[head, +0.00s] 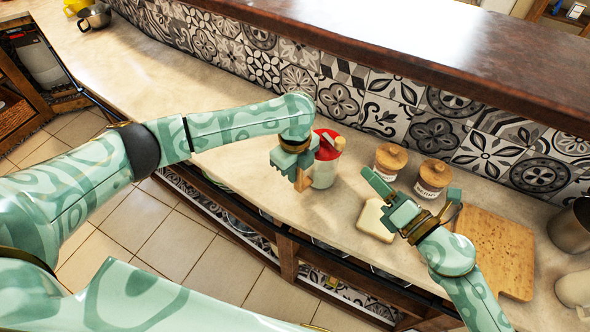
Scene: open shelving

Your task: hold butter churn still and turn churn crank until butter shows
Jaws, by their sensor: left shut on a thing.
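The butter churn (325,174) is a white jar with a red top, standing on the counter. Light, wood-coloured crank parts (339,144) show on its top. My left gripper (300,176) is at the churn's left side, shut on a wooden part that looks like the churn's handle; the fingers hide some of the grip. My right gripper (414,190) is open and empty, right of the churn and apart from it, above the counter near a slice of bread. I cannot see inside the churn, and no butter shows.
Two jars with wooden lids (390,160) (433,178) stand behind my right gripper. The bread slice (374,222) lies below it. A wooden board (500,245) and metal vessel (573,227) are at right. A dark ledge (430,50) overhangs the tiled wall. The counter left of the churn is clear.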

